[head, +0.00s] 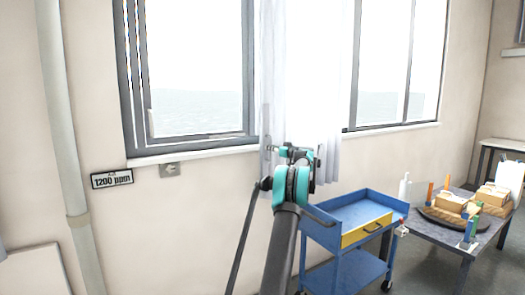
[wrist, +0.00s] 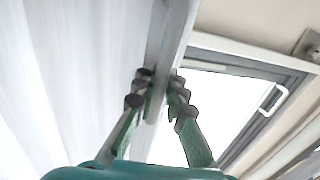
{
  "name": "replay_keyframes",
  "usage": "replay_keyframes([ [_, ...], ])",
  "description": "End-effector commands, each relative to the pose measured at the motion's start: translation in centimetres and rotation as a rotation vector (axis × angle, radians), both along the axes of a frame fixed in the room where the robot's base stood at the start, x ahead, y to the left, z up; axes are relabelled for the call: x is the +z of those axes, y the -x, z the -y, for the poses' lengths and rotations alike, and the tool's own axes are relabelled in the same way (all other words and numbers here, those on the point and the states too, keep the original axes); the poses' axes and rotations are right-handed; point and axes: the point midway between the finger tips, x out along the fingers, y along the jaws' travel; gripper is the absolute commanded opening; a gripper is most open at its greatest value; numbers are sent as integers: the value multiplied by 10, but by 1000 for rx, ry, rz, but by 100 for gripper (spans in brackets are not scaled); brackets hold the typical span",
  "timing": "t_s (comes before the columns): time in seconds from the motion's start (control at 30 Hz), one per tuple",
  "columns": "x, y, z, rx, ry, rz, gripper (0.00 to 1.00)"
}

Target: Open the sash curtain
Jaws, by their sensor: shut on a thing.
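The white sash curtain (head: 312,70) hangs gathered between the left window pane and the right panes. In the wrist view the curtain (wrist: 70,70) fills the left side, and its pale edge strip (wrist: 178,30) runs down between my fingers. My gripper (head: 292,152) is at the lower left part of the curtain, near sill height. In the wrist view the gripper (wrist: 160,80) has one finger on each side of the edge strip and is shut on it. My arm hides part of the curtain's lower edge in the head view.
The left window (head: 195,65) is uncovered, with a sill below it. A blue cart (head: 370,210) with a yellow drawer stands to the right of my arm. Beyond it is a grey table (head: 440,229) with boxes and bottles. A pipe (head: 62,130) runs down the left wall.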

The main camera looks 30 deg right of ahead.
Motion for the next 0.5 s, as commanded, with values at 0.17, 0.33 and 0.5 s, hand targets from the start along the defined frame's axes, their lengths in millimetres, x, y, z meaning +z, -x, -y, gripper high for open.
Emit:
replay_keyframes([
  [0.17,0,-1,13,1,-1,1,0],
  [0.33,0,-1,16,1,-1,1,0],
  [0.5,0,-1,16,1,-1,1,0],
])
